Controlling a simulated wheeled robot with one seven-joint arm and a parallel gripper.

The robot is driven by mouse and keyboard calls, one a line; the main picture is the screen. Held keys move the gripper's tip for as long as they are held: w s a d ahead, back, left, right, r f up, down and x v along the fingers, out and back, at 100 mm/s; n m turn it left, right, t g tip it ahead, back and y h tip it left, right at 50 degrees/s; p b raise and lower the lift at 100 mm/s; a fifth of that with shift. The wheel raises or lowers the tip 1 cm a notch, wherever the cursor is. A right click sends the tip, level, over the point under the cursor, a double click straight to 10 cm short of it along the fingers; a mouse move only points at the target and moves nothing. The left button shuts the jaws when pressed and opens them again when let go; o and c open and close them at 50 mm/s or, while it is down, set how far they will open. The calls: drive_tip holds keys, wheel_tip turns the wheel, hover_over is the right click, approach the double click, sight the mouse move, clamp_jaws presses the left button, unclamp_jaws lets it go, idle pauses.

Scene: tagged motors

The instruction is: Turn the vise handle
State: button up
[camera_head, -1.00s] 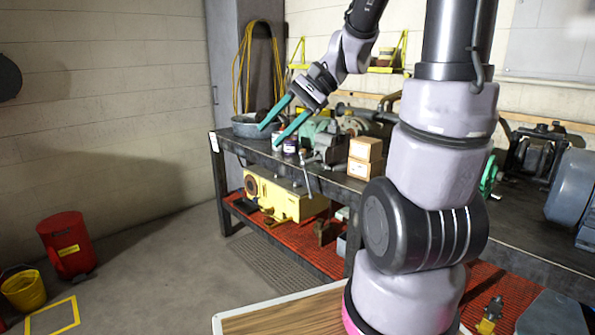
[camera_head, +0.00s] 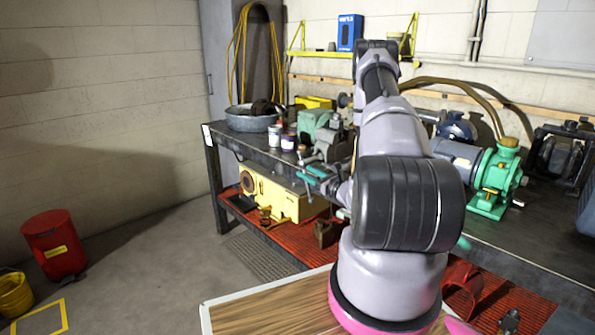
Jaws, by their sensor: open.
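The vise (camera_head: 328,146), green and grey, is mounted at the front edge of the workbench, left of my arm. Its handle is a thin bar that hangs at the vise's front; it is small here and partly hidden by my fingers. My gripper (camera_head: 311,175) is low in front of the vise, with its two teal fingers pointing left, at about the handle's height. The fingers are apart. I cannot tell whether the handle lies between them or whether they touch it.
A grey basin (camera_head: 248,121) and small jars (camera_head: 289,139) stand left of the vise. A green pump (camera_head: 498,178) stands on the bench at right. A yellow machine (camera_head: 279,196) sits on the red lower shelf. A red bin (camera_head: 55,246) stands on the open floor.

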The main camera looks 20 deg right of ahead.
drive_tip(key=d+f+m+h, duration=0.2)
drive_tip(key=d+f+h, duration=0.1)
drive_tip(key=d+f, duration=0.15)
drive_tip(key=w+a, duration=0.2)
drive_tip(key=w, duration=0.8)
drive_tip(key=shift+w+a+f, duration=0.2)
drive_tip(key=shift+w+a, duration=0.1)
drive_tip(key=shift+a, duration=0.05)
clamp_jaws()
idle(0.7)
